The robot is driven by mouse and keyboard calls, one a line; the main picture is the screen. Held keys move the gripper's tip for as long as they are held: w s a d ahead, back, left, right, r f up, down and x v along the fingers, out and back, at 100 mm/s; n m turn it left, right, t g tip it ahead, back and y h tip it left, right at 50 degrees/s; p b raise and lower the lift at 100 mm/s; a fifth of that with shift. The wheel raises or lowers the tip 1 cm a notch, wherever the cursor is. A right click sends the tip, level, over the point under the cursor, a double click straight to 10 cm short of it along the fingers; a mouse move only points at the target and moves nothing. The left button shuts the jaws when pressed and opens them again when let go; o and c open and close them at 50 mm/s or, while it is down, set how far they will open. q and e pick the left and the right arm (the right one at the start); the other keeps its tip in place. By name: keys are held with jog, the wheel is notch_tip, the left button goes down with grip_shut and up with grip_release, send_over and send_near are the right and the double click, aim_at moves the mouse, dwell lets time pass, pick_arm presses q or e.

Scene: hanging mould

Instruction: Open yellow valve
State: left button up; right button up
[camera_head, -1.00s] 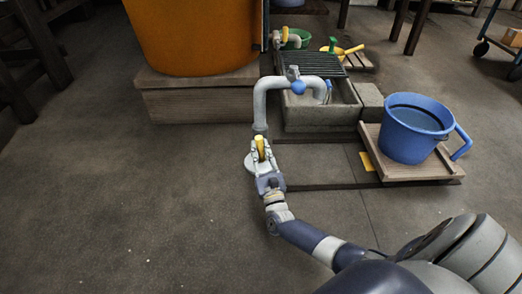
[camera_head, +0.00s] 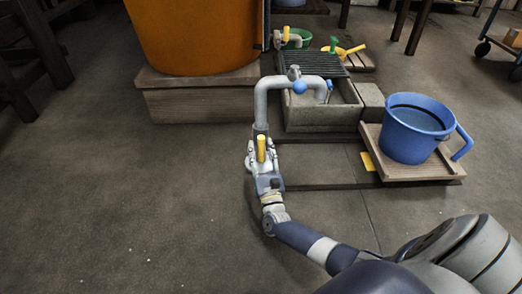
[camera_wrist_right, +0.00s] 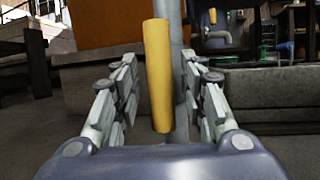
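The yellow valve handle (camera_head: 261,148) stands upright at the lower end of the grey pipe (camera_head: 261,105), near the floor. In the right wrist view the yellow handle (camera_wrist_right: 159,75) rises between my fingers, in front of the pipe. My right gripper (camera_head: 262,160) is at the handle, one finger on each side. In the wrist view my right gripper (camera_wrist_right: 161,92) is open, with gaps between both fingers and the handle. The valve body is mostly hidden behind the gripper. My left gripper is not in view.
The pipe bends right over a stone basin (camera_head: 320,122) and carries a blue knob (camera_head: 299,87). A blue bucket (camera_head: 411,140) stands on a wooden platform (camera_head: 400,172) at right. An orange barrel (camera_head: 195,35) stands on a block behind. The floor at left is clear.

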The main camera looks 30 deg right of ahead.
jog(key=shift+r, duration=0.15)
notch_tip(320, 180, up, 10)
jog(key=shift+f, duration=0.15)
dwell(0.6)
jog(key=shift+s, duration=0.1)
dwell(0.4)
